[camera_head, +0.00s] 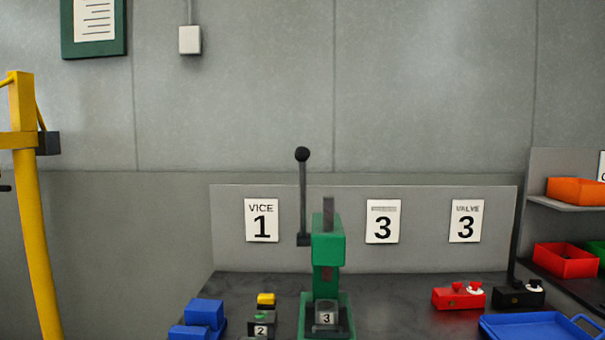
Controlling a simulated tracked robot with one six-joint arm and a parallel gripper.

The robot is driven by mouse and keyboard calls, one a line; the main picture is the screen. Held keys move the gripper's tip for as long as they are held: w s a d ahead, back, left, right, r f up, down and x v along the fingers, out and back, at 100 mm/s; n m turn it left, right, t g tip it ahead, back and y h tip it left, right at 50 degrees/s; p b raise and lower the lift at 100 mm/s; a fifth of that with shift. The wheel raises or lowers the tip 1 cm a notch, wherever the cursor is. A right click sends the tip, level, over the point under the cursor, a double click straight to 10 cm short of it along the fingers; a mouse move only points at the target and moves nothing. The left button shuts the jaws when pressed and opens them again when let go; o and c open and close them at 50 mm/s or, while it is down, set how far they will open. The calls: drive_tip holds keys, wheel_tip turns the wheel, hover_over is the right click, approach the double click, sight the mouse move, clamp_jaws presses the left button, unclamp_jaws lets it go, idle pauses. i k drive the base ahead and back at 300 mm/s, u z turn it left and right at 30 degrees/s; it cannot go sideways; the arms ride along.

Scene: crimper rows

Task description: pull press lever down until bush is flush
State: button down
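The green press (328,249) stands on the bench near the middle of the picture. Its lever (303,196) is a dark rod with a black ball knob, standing upright at the left side of the press head. A grey ram bar sticks up out of the top of the head. Below the head, a grey round part (327,306) sits on the press base, with a label marked 3 in front. I cannot make out the bush or how far in it is. My gripper is not in view.
Blue blocks (205,313) and a small yellow-topped device (265,300) stand left of the press. Right are a red valve block (458,296), a black one (518,294) and a blue tray (530,325). Numbered signs hang on the panel behind. Space above the lever looks clear.

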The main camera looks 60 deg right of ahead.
sight(301, 154)
drive_tip(key=i, duration=1)
drive_tip(key=z, duration=0.05)
